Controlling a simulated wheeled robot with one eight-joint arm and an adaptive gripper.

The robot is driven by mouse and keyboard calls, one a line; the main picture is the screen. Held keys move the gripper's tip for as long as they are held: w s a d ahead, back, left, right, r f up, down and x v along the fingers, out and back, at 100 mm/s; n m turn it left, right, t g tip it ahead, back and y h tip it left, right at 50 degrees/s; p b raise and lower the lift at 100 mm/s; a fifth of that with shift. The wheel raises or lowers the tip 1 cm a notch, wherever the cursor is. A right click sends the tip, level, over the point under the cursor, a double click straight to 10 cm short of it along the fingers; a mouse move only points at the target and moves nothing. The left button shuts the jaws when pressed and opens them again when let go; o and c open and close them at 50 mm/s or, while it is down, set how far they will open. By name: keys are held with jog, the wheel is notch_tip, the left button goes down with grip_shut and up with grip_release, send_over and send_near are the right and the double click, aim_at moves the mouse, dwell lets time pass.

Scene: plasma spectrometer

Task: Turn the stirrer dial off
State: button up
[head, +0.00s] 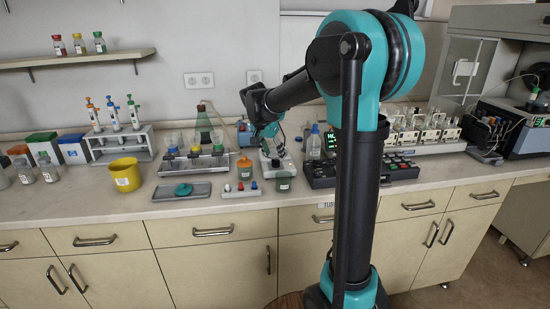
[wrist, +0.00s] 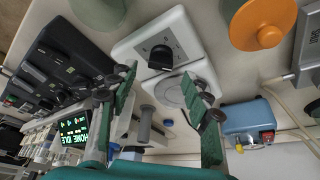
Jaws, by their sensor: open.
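The stirrer (wrist: 128,47) is a white box with a round grey plate (wrist: 172,93) on top. Its black dial (wrist: 160,58) is on the panel at one end, in the upper middle of the wrist view. In the head view the white stirrer (head: 284,166) stands on the bench, partly hidden by my arm. My gripper (wrist: 163,83) is open, its two green-padded fingers spread on either side of the stirrer. The dial lies a little beyond the fingertips, between their lines, and they appear apart from it. In the head view my gripper (head: 270,136) hangs over the stirrer; its fingers are hard to make out.
An orange-lidded bottle (wrist: 262,25) stands close to the stirrer. A blue box with a red switch (wrist: 252,119) is right of my fingers. A black keypad unit (head: 362,171) flanks the stirrer. A tray with small coloured pieces (head: 241,189) lies near the bench front.

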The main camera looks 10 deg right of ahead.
aim_at(276, 163)
jog(key=shift+x, duration=1.4)
grip_shut()
